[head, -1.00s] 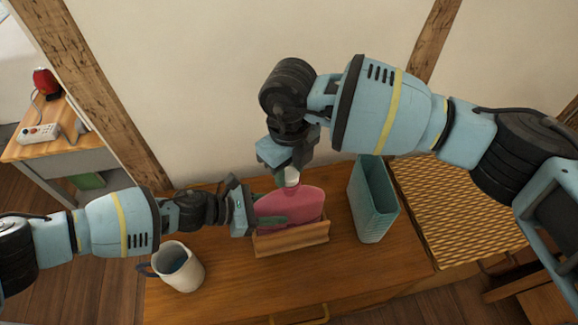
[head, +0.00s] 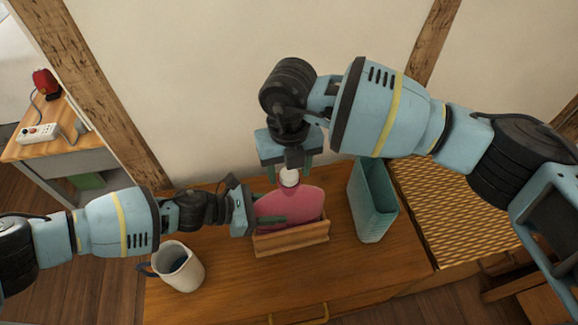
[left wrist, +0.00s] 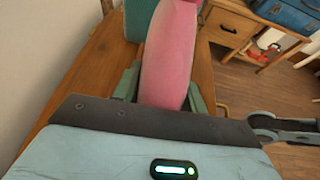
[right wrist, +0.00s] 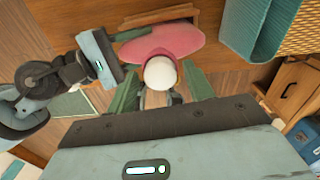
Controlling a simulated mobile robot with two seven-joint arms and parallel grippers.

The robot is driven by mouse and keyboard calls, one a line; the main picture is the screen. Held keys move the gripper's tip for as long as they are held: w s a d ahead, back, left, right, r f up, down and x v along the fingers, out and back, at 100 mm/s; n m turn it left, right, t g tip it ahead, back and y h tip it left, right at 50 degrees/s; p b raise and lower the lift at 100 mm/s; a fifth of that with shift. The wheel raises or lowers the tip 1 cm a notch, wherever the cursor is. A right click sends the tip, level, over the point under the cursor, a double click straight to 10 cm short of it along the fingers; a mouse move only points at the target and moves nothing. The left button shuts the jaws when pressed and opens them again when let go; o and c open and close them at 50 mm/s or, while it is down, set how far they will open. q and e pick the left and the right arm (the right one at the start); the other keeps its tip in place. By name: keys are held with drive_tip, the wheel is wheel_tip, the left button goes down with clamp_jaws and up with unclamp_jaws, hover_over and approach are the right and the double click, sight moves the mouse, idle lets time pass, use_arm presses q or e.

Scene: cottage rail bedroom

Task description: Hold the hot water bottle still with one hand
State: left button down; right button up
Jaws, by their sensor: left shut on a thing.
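The pink hot water bottle (head: 292,204) stands upright in a wooden holder (head: 292,240) on the wooden cabinet top. Its white cap (head: 289,177) points up. My left gripper (head: 266,213) is shut on the bottle's body from the left side; in the left wrist view the pink body (left wrist: 170,60) sits between the two green fingers. My right gripper (head: 290,171) points down over the cap. In the right wrist view its fingers stand apart on either side of the white cap (right wrist: 160,72), with gaps visible. The far left finger is hidden behind the bottle in the head view.
A tall teal bin (head: 372,205) stands to the right of the bottle. A woven surface (head: 450,205) lies further right. The wall is close behind.

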drive_tip(key=shift+o, duration=0.4)
drive_tip(key=shift+r, duration=0.1)
wheel_tip(320, 180, up, 12)
idle(0.3)
use_arm(q)
drive_tip(key=c, duration=0.7)
unclamp_jaws()
drive_tip(key=shift+a, duration=0.1)
drive_tip(key=shift+v, duration=3.8)
use_arm(e)
drive_tip(key=shift+r, duration=0.3)
